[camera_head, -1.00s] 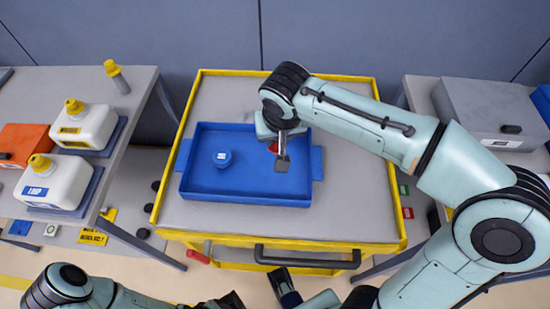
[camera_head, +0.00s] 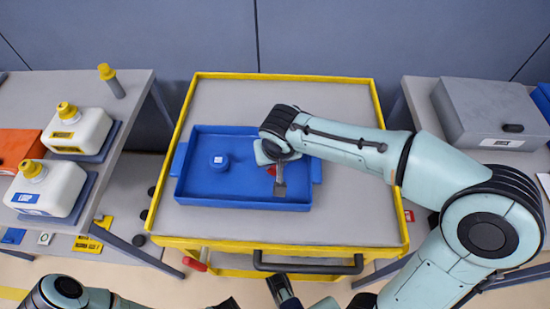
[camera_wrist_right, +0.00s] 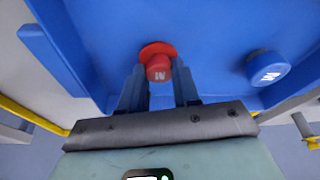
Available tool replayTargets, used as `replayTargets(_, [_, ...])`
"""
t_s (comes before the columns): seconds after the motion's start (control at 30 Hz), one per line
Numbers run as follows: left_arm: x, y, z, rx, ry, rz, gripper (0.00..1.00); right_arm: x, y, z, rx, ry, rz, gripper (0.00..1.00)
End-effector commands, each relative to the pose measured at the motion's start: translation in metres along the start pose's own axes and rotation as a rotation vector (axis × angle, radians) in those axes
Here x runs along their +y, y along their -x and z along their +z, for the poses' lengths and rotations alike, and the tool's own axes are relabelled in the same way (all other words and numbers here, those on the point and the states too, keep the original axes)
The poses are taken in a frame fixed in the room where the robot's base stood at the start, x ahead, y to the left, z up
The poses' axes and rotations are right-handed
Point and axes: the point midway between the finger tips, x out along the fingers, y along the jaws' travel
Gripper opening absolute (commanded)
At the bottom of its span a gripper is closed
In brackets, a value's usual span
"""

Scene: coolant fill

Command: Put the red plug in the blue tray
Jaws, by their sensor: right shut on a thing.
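The blue tray (camera_head: 240,197) sits on a grey cart top with yellow edges. My right gripper (camera_head: 275,178) is over the right part of the tray, pointing down. In the right wrist view my right gripper (camera_wrist_right: 159,85) is shut on the red plug (camera_wrist_right: 158,64), which has a white mark and a wider flange. In the head view only a bit of the red plug (camera_head: 271,170) shows beside the fingers. Whether the plug touches the tray floor I cannot tell. My left arm is at the bottom left of the head view; its gripper's fingers are not clearly seen.
A blue cap (camera_head: 220,160) lies in the left part of the tray, also in the right wrist view (camera_wrist_right: 268,68). White jugs with yellow caps (camera_head: 80,130) stand on the left bench. A grey case (camera_head: 490,112) is on the right bench. The cart top around the tray is clear.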

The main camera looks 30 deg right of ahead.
Motion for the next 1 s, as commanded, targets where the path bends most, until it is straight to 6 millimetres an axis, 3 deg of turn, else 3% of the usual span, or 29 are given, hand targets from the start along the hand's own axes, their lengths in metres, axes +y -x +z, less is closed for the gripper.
replayTargets(0.03, [-0.001,-0.002,-0.001,0.002,0.000,0.000,0.43,0.000,-0.003,0.001,0.000,0.000,0.000,0.03])
replayTargets(0.07, [0.000,-0.002,-0.001,0.003,0.000,0.001,0.43,0.000,-0.003,0.001,0.000,0.000,0.000,0.35])
replayTargets(0.13, [0.000,-0.002,-0.001,0.002,0.000,0.001,0.43,0.000,-0.002,0.001,0.000,0.000,0.000,0.57])
replayTargets(0.57, [0.001,0.003,0.001,-0.003,0.000,-0.001,0.43,0.000,0.008,-0.002,0.003,-0.001,-0.001,0.57])
replayTargets(1.0, [0.002,0.015,0.009,-0.025,0.002,-0.005,0.43,0.000,0.097,-0.002,0.004,0.000,-0.002,0.57])
